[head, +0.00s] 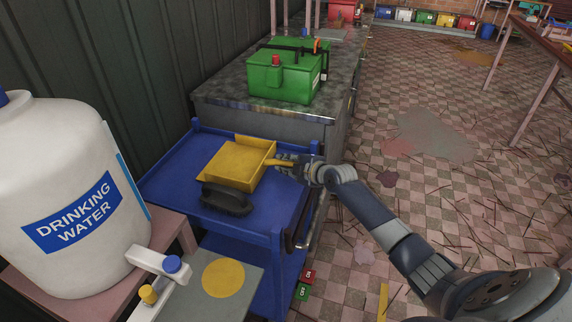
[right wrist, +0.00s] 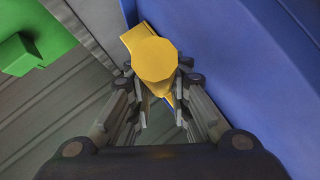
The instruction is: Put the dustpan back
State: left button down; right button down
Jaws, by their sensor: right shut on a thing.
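The yellow dustpan (head: 233,165) is over the top of the blue cart (head: 165,182) in the head view, with its handle towards the right. My right gripper (head: 284,165) is at the handle and shut on it. In the right wrist view the yellow handle end (right wrist: 155,62) shows between the fingers of my right gripper (right wrist: 160,95). I cannot tell whether the pan touches the cart top or is just above it. My left gripper is not in view.
A black brush-like object (head: 227,199) lies on the cart in front of the dustpan. A green box (head: 284,80) stands on the counter behind. A white drinking water container (head: 65,190) stands at the left. The cart has a raised rim.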

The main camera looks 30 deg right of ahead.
jog(key=c, duration=1.9)
grip_release()
jog(key=shift+f, duration=0.15)
jog(key=o, duration=0.4)
jog(key=shift+s, duration=0.15)
jog(key=v, duration=1.2)
jog(key=shift+p, duration=0.35)
